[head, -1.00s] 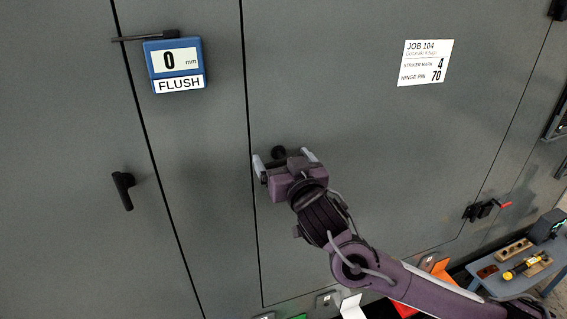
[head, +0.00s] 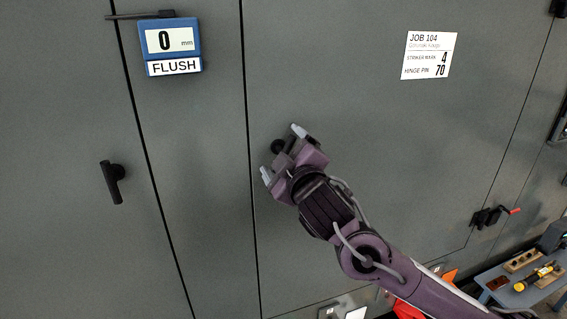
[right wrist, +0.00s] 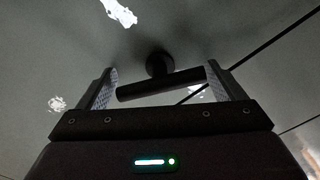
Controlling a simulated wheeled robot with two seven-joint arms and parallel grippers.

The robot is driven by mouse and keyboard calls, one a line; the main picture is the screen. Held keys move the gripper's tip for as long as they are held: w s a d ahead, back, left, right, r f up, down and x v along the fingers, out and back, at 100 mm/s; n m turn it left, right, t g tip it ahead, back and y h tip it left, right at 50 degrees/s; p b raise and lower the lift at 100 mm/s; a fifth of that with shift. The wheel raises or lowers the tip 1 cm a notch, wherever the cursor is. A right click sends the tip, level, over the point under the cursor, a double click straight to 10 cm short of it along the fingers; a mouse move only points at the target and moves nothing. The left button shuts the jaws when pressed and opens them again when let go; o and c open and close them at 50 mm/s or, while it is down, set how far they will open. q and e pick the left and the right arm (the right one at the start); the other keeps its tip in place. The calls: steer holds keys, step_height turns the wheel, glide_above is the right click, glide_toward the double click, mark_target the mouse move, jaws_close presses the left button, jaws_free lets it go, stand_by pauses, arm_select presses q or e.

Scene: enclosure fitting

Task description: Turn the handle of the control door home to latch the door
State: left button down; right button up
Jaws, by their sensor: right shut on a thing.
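The control door (head: 370,170) is a large grey panel that looks flush with the panel to its left. Its black handle (head: 279,146) is near the door's left edge, mostly hidden behind my gripper in the head view. In the right wrist view the handle's bar (right wrist: 160,85) lies between the two fingers, slightly tilted, on a round black hub. My right gripper (head: 282,152) is shut on the handle, its fingers at the two ends of the bar. It also shows in the right wrist view (right wrist: 161,88). My left gripper is not in view.
A blue gauge (head: 170,46) at the left seam reads 0 mm, FLUSH. A second black handle (head: 113,182) hangs on the left panel. A job card (head: 428,55) is on the door. A red-tipped crank (head: 492,216) and a blue tool table (head: 500,292) are at lower right.

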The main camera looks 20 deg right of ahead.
steer(key=n+b, duration=0.3)
steer(key=n, duration=0.2)
steer(key=shift+n, duration=0.3)
stand_by(0.4)
steer(key=o, duration=0.7)
steer(key=shift+o, duration=0.2)
steer(key=s+b, duration=0.1)
steer(key=s, duration=0.6)
steer(key=shift+s, duration=0.4)
steer(key=shift+d, duration=0.1)
